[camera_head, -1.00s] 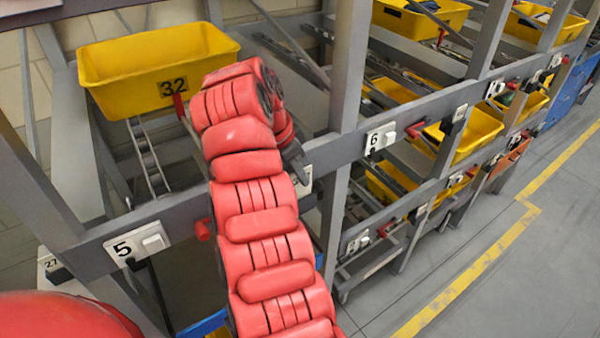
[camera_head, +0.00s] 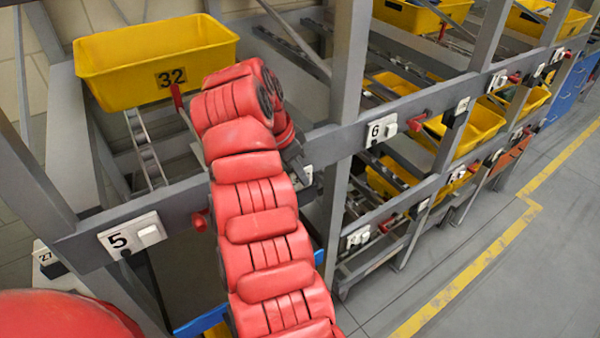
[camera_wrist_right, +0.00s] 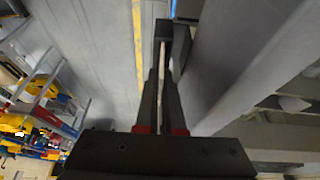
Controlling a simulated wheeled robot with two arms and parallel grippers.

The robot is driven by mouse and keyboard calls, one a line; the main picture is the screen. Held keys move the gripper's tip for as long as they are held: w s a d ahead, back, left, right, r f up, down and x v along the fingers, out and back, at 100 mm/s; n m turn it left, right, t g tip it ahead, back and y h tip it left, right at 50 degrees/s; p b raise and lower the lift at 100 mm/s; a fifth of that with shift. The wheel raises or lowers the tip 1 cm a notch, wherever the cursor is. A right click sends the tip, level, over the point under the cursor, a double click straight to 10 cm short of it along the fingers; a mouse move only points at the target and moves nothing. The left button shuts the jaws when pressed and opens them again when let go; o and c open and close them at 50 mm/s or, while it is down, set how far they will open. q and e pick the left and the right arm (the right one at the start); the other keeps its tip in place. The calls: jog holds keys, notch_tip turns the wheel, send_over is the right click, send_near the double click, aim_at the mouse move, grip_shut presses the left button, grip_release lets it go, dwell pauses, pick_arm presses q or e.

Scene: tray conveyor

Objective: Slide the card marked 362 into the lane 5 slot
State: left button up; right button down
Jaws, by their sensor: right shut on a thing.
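My right gripper (camera_wrist_right: 162,75) is shut in the wrist view. A thin pale strip shows between its fingers, with a dark block (camera_wrist_right: 177,42) at the tips. I cannot tell whether the strip is the card edge-on, and no 362 is legible. The lane 5 plate (camera_head: 132,236), white with a black 5, is on the beam left of the arm. My left gripper is out of view.
A yellow bin marked 32 (camera_head: 155,60) sits on the rack behind lane 5. A red lever (camera_head: 200,220) sticks out of the beam (camera_head: 175,205) close to my arm. The lane 6 plate (camera_head: 381,130) is farther right. The floor (camera_head: 500,300) at the right is clear.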

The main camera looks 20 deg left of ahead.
jog(key=shift+f, duration=0.2)
jog(key=c, duration=1)
grip_release()
jog(key=shift+o, duration=0.2)
jog(key=shift+r, duration=0.1)
jog(key=shift+s+a+r+b, duration=0.2)
jog(key=shift+s+r+b, duration=0.1)
jog(key=shift+r, duration=0.25)
jog(key=p+v, duration=0.2)
jog(key=v, duration=0.2)
jog(key=shift+w+d+r, duration=0.1)
jog(key=shift+w+r, duration=0.05)
jog(key=shift+r, duration=0.15)
jog(key=p+v, duration=0.5)
jog(key=v, duration=0.1)
jog(key=shift+s+p, duration=0.2)
jog(key=shift+p, duration=0.1)
